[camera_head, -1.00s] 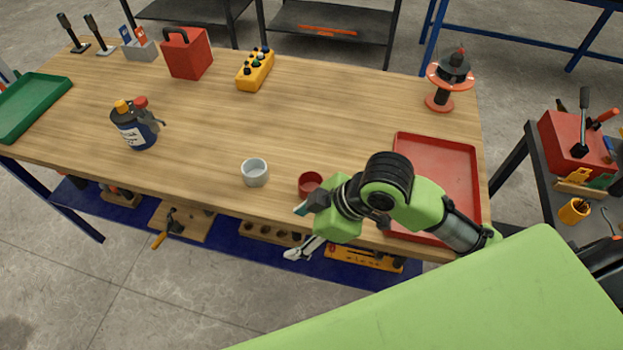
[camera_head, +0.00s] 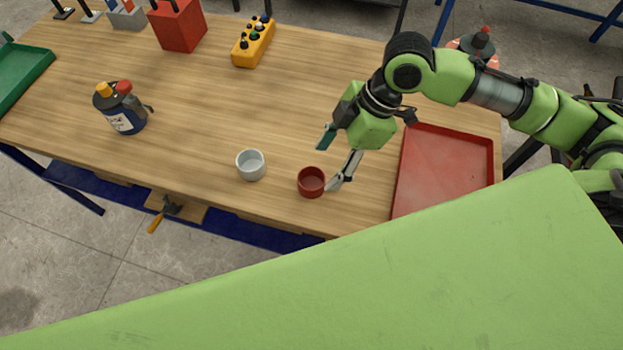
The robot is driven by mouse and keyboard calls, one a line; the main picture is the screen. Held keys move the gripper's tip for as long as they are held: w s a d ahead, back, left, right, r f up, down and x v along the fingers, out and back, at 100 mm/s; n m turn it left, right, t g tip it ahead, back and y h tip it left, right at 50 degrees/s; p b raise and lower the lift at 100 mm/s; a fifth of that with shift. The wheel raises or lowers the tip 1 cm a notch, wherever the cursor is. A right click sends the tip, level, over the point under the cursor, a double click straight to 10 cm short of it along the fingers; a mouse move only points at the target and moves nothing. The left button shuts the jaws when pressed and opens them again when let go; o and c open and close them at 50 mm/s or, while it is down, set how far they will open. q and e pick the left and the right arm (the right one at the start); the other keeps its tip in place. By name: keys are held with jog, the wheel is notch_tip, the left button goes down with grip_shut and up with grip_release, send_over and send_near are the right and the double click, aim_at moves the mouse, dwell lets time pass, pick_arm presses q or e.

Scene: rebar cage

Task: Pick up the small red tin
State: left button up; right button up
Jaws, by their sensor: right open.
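The small red tin (camera_head: 311,182) stands upright and open-topped on the wooden table near its front edge. My right gripper (camera_head: 331,162) is open, with its two fingers pointing down and left. One finger is above and behind the tin; the other is close to the tin's right side, and I cannot tell whether it touches. No tin is between closed fingers. My left gripper is not in view.
A white-grey tin (camera_head: 250,165) stands just left of the red tin. A red tray (camera_head: 446,172) lies to the right, under my right arm. The table's middle is clear.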

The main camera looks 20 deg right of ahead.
aim_at(312, 187)
jog(key=shift+x, duration=1.2)
jog(key=shift+w+a+f, duration=0.15)
jog(key=shift+a+f, duration=0.1)
jog(key=shift+f, duration=0.2)
jog(key=x, duration=0.1)
jog(key=p+x, duration=0.1)
jog(key=x, duration=0.1)
jog(key=shift+a+f, duration=0.15)
jog(key=shift+a, duration=0.25)
jog(key=shift+w+a+f+p, duration=0.15)
jog(key=shift+f+p, duration=0.15)
jog(key=shift+f, duration=0.2)
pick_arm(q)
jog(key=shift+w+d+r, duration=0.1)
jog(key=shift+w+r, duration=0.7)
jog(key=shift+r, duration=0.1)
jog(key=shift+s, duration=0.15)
pick_arm(e)
jog(key=c, duration=1.2)
